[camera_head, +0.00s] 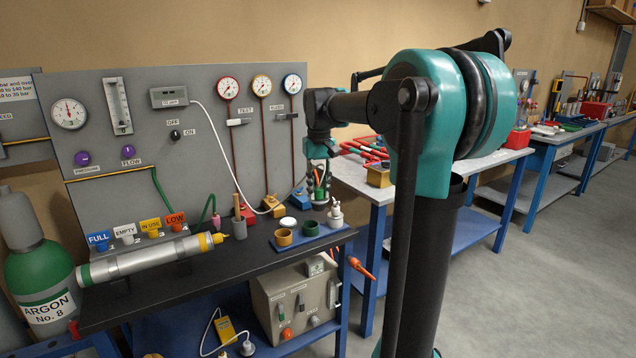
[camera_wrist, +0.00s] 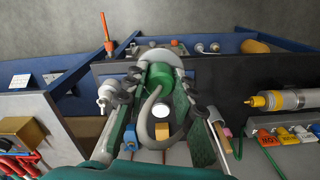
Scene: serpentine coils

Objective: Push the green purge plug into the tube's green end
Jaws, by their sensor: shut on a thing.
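The steel tube (camera_head: 150,259) lies along the black bench top. Its green band (camera_head: 86,273) is at the left end and a yellow band (camera_head: 206,242) is near the right end. The yellow end (camera_wrist: 278,99) shows at the right of the wrist view; the green end is outside that view. My gripper (camera_head: 320,197) is above the right end of the bench, well apart from the tube. In the wrist view, it is shut on the green plug (camera_wrist: 160,74), with a grey hose curving from it.
Brown rings (camera_head: 283,237), a white disc (camera_head: 288,222) and a white fitting (camera_head: 335,214) stand near my gripper. A wooden-handled tool (camera_head: 238,218) stands by the tube's yellow end. Labelled tags (camera_head: 150,226) line the bench behind the tube. A gauge panel (camera_head: 190,110) rises behind the bench.

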